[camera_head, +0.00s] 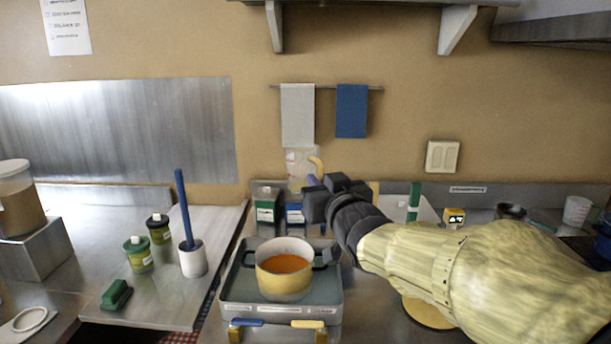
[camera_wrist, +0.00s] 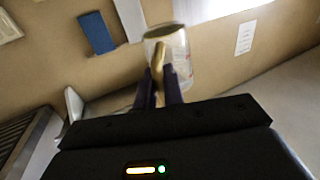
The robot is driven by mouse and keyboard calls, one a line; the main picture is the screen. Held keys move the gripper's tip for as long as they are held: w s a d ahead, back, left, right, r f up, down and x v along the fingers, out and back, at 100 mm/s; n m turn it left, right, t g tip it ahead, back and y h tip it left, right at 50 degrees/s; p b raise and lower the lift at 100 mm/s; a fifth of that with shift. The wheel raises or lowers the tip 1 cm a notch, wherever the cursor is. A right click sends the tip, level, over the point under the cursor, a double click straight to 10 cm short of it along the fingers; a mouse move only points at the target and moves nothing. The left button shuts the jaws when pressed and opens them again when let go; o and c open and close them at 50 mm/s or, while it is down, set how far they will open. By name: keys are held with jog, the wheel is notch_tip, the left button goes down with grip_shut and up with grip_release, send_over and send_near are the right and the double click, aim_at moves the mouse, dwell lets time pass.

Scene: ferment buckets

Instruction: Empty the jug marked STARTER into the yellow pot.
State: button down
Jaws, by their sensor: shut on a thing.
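The yellow pot (camera_head: 284,283) stands upright on a grey tray-like unit, with orange contents (camera_head: 286,264) inside. My gripper (camera_head: 314,181) is raised beyond the pot, near the back wall, and is shut on the handle of a clear jug (camera_head: 297,162). The jug has a pale label that I cannot read, so the STARTER mark is not confirmed. In the wrist view the jug (camera_wrist: 174,42) is beyond the fingers of my gripper (camera_wrist: 160,88), with its tan handle (camera_wrist: 166,62) between them. How full the jug is I cannot tell.
Cartons, one green (camera_head: 266,207) and one blue (camera_head: 295,214), stand behind the pot, below the jug. A clear measuring cup (camera_head: 577,211) is far right. Towels (camera_head: 351,112) hang behind.

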aim_at(321, 168)
jog(key=shift+r+p, duration=1.05)
jog(key=shift+r, duration=0.55)
jog(key=shift+f, duration=0.1)
jog(key=w+d+f+m+h+p, duration=0.1)
jog(key=w+d+f+p, duration=0.15)
jog(key=f, duration=0.55)
jog(key=w+d+f+h+p, duration=0.1)
jog(key=w+d+f, duration=0.2)
jog(key=f, duration=0.6)
jog(key=w+d+f+m+h+p, duration=0.1)
jog(key=w+d+f+p, duration=0.15)
jog(key=f, duration=0.55)
jog(key=s+d+f+h, duration=0.1)
jog(key=f, duration=0.2)
jog(key=s+d+f+m, duration=0.1)
jog(key=s+d+f, duration=0.1)
jog(key=f, duration=0.1)
jog(key=s+d+f+h, duration=0.1)
jog(key=d+f, duration=0.1)
jog(key=f, duration=0.2)
jog(key=shift+s+m+t+h+p, duration=0.25)
jog(key=shift+m+t+h+p, duration=0.05)
jog(key=shift+t+p, duration=0.1)
jog(key=shift+a, duration=0.1)
